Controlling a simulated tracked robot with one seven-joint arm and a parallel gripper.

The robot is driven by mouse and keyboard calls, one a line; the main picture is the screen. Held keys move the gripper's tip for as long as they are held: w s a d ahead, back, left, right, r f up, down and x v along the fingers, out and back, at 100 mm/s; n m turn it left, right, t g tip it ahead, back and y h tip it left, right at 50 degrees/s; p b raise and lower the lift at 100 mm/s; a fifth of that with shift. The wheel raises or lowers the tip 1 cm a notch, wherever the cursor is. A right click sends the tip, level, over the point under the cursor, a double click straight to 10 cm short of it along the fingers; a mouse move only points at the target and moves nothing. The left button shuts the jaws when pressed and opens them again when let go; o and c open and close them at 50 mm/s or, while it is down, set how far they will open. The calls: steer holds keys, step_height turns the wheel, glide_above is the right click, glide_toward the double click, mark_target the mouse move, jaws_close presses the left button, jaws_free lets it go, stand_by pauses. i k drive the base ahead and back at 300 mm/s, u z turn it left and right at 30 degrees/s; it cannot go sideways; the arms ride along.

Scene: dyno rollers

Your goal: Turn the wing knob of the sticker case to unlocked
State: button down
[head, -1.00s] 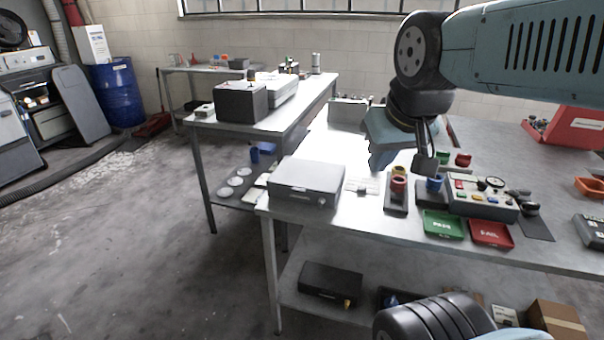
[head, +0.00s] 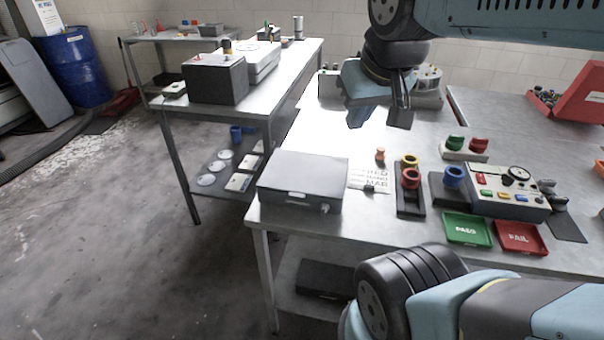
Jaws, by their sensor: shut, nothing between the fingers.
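A flat grey case (head: 303,174) sits closed on the near left corner of the front workbench. A small pale knob (head: 324,208) sticks out at the right of its front face; whether it is turned to locked or unlocked is too small to tell. No lettering that I can read marks it as the sticker case. My gripper (head: 400,118) hangs above the bench, pointing down, behind and to the right of the grey case. It is shut, empty and apart from the case and knob.
Right of the case are a printed sheet (head: 369,176), a dark stand with coloured rings (head: 411,198), a control box (head: 507,197), and green (head: 467,229) and red (head: 520,238) trays. A dark case (head: 325,279) lies on the lower shelf. Floor to the left is open.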

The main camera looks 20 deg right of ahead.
mark_target(325, 206)
steer(key=u, duration=1.35)
steer(key=k, duration=1.2)
steer(key=z, duration=0.9)
steer(key=i, duration=1)
steer(key=u, duration=0.05)
